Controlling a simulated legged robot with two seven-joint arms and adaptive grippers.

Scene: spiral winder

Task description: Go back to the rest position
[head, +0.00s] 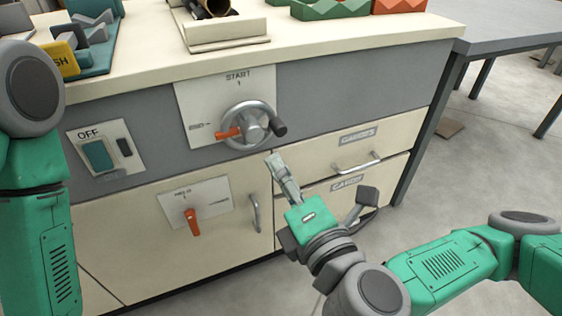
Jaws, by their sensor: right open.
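My right gripper (322,186) is open and empty in the head view. Its two fingers are spread wide in front of the cabinet, below the round metal handwheel (250,125) and in front of the drawers at right. A gap shows between the gripper and the handwheel. The handwheel has a dark knob on its right and a red pointer on its left, on a plate marked START. My left arm shows along the left edge, but its gripper is out of view.
An OFF switch (98,156) and a red rotary lever (191,222) are on the cabinet front. Metal handles stick out from the door (255,213) and upper drawer (357,163). Trays (330,9) stand on the worktop. A grey table (505,32) is at right, with open floor below.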

